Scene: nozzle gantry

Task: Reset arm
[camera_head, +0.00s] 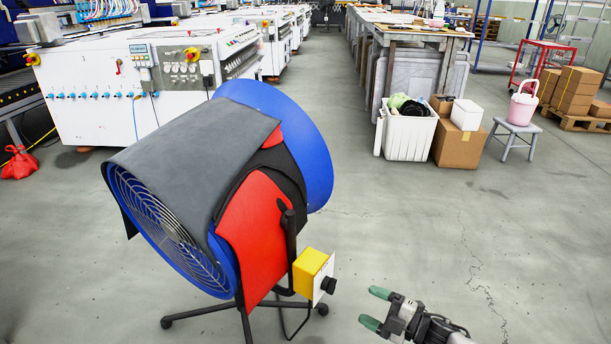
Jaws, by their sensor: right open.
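My right gripper (376,307) shows at the bottom of the head view, right of centre. Its two green-tipped fingers are apart and point left, with nothing between them. It is over the bare floor, to the right of a large blue and red fan (262,222) on a dark wheeled stand. A yellow box with a black knob (311,275) sits on the fan's near right side, a short way left of the gripper and apart from it. My left gripper is not in view.
White machines (150,80) line the left. A long workbench (415,28) stands at the back, with a white bin (406,135) and cardboard box (457,146) before it. A pink bucket (522,104) stands on a grey stool (515,131).

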